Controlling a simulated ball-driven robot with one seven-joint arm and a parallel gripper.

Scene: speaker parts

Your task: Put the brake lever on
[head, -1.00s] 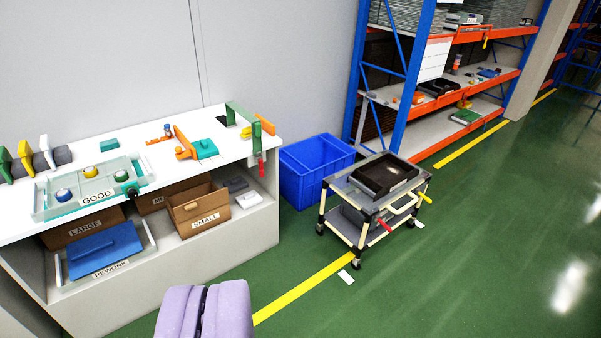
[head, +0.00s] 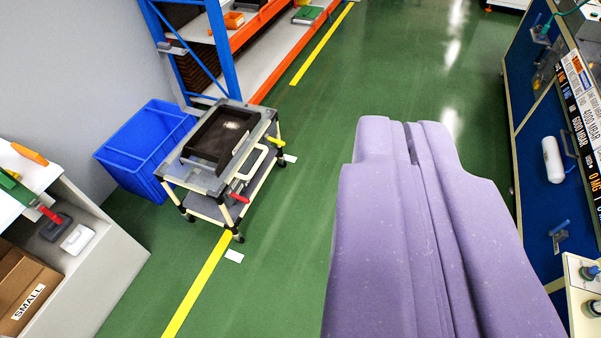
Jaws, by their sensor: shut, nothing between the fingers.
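A small cart (head: 206,175) stands on the floor left of centre, with a black tray (head: 222,135) on its top. A red lever (head: 238,197) sticks out low at its front corner, beside the cream handle (head: 250,163). It may be the brake lever; its position, on or off, is too small to tell. My gripper (head: 400,125) is lavender, large in the foreground, with its fingers shut and empty. It is over the floor to the right of the cart, apart from it.
A blue bin (head: 150,145) stands behind the cart on the left. A white workbench (head: 95,270) with a SMALL box (head: 25,300) is at the left edge. Blue and orange shelving (head: 230,70) is behind. A blue panelled station (head: 545,150) stands at right. Green floor between is clear.

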